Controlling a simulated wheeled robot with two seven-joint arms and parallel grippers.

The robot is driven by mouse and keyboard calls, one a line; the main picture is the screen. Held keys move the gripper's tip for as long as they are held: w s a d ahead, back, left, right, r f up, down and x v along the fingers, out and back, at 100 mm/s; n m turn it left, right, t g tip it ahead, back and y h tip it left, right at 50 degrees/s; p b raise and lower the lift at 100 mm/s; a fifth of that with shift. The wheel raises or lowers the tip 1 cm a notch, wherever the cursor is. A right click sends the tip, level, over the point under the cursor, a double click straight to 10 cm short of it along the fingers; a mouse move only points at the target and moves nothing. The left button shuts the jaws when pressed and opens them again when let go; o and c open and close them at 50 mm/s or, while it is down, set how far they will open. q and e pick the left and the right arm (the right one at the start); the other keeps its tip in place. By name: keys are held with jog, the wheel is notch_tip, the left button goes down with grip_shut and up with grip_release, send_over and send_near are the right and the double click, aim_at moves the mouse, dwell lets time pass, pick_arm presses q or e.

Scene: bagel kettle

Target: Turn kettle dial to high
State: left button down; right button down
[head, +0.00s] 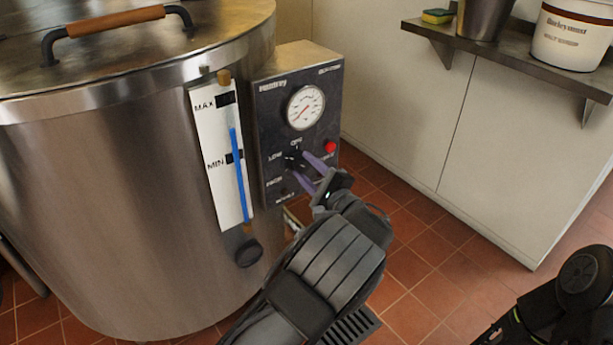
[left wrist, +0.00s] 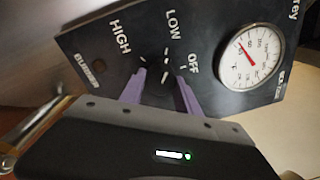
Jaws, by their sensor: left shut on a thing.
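The kettle (head: 120,190) is a large steel drum on the left of the head view. Its dark control panel (head: 265,115) also shows in the left wrist view (left wrist: 100,50). The small black dial (head: 292,155) is low on the panel, with OFF, LOW and HIGH printed around it. My left gripper (head: 298,163) reaches it from the lower right. In the left wrist view its purple fingers (left wrist: 160,80) stand on either side of the black dial (left wrist: 159,75), shut on it. The fingers partly hide the dial, and I cannot tell which setting it points at.
A round gauge (head: 306,107) sits above the dial and a red light (head: 330,146) to its right. A sight tube (head: 238,175) and a black knob (head: 248,252) are left of the panel. A shelf (head: 500,48) holds a white bucket (head: 572,38). Tiled floor (head: 430,240) lies open at right.

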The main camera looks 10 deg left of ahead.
pick_arm(q)
jog(key=n+b, duration=0.1)
jog(key=n, duration=0.1)
jog(key=n+b, duration=0.2)
jog(key=shift+f, duration=0.3)
jog(key=n+b, duration=0.3)
jog(key=b, duration=0.1)
jog(key=shift+n, duration=0.4)
jog(key=shift+r+n+g+y+b, duration=0.1)
jog(key=shift+n+g+y+b, duration=0.2)
jog(key=shift+n+b, duration=0.5)
jog(key=shift+d+r+n, duration=0.1)
jog(key=shift+n, duration=1)
jog(key=shift+r+n, duration=0.1)
jog(key=shift+n, duration=1.4)
jog(key=c, duration=0.9)
grip_release()
